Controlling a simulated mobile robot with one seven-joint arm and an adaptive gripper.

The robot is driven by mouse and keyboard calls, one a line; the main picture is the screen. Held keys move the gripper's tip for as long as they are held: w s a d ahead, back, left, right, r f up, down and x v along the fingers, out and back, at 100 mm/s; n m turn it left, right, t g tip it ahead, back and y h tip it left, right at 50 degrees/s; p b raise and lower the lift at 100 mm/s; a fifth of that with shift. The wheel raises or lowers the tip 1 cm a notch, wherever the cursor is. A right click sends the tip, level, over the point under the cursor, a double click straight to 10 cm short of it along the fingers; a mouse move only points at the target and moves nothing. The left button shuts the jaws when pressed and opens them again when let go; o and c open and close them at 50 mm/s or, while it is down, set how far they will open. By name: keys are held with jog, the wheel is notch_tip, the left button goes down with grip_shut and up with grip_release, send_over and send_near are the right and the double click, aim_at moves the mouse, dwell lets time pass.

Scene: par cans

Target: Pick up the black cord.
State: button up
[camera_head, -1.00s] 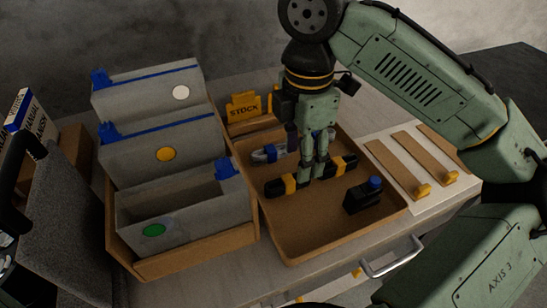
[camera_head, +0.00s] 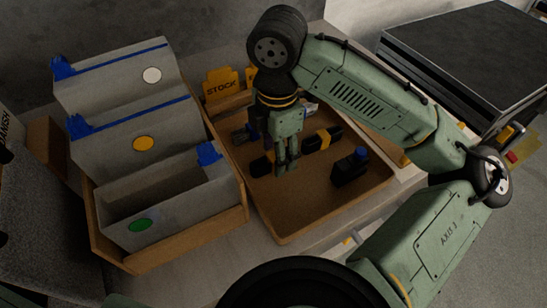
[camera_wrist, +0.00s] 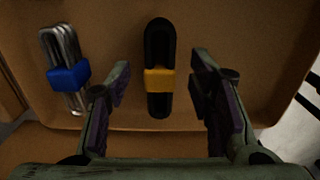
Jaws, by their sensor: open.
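The black cord (camera_wrist: 158,45) is a long, thick bundle with a yellow band around its middle. It lies on the floor of the brown tray (camera_wrist: 270,50). In the wrist view my open gripper (camera_wrist: 162,85) has a finger on each side of it, apart from it. In the head view my gripper (camera_head: 287,172) points down over the tray and covers part of this area.
A silver cord bundle with a blue band (camera_wrist: 67,76) lies left of the black cord. A dark bottle with a blue cap (camera_head: 350,168) stands in the tray's right part. Grey bins (camera_head: 150,205) stand left of the tray. A yellow STOCK sign (camera_head: 221,86) stands behind.

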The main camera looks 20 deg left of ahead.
jog(key=shift+f, duration=0.75)
jog(key=shift+c, duration=0.3)
grip_shut()
